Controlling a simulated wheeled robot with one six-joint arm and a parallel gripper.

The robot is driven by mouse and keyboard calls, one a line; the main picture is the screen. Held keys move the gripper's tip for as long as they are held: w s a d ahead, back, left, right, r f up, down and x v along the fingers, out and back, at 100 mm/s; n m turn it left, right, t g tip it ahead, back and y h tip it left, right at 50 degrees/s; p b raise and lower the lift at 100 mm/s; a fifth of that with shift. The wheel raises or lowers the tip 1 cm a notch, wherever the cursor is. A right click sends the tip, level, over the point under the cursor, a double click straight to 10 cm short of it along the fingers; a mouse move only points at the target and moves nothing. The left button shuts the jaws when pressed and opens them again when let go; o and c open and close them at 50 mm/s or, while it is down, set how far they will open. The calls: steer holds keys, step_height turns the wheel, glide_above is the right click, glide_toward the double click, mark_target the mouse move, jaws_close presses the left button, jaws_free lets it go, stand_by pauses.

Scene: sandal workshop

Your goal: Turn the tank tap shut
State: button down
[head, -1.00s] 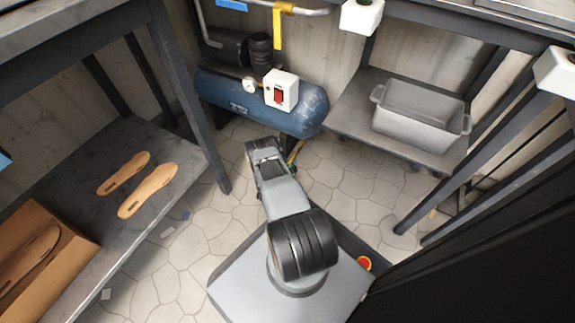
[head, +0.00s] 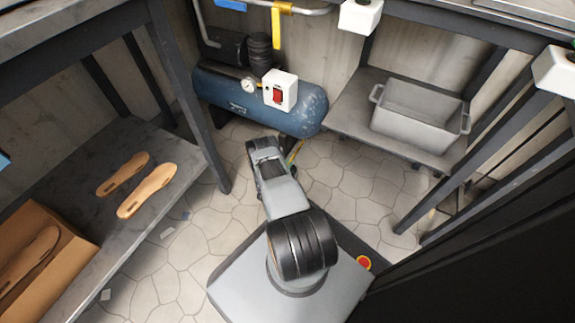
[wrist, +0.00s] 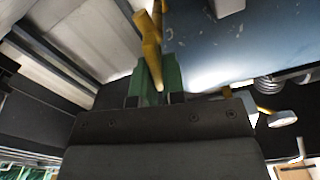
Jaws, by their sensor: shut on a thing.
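The blue tank (head: 255,104) lies low against the back wall in the head view. It also fills the upper right of the wrist view (wrist: 240,55). In the wrist view, my gripper (wrist: 160,78) has its green fingers shut on the yellow tap lever (wrist: 150,38), which stands between them beside the tank. The tap's body is not clearly seen.
A white switch box (head: 281,90) with a red switch sits on the tank. A pipe with a yellow handle (head: 276,25) runs above. A grey tub (head: 418,115) stands on the right shelf. Sandal soles (head: 147,190) lie on the left shelf. Tiled floor between is mostly clear.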

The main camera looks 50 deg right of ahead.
steer(key=c, duration=1.2)
jaws_free()
steer(key=shift+a, duration=0.1)
steer(key=shift+p+v, duration=2.15)
steer(key=shift+v, duration=4.7)
steer(key=shift+f, duration=0.1)
steer(key=shift+c, duration=0.6)
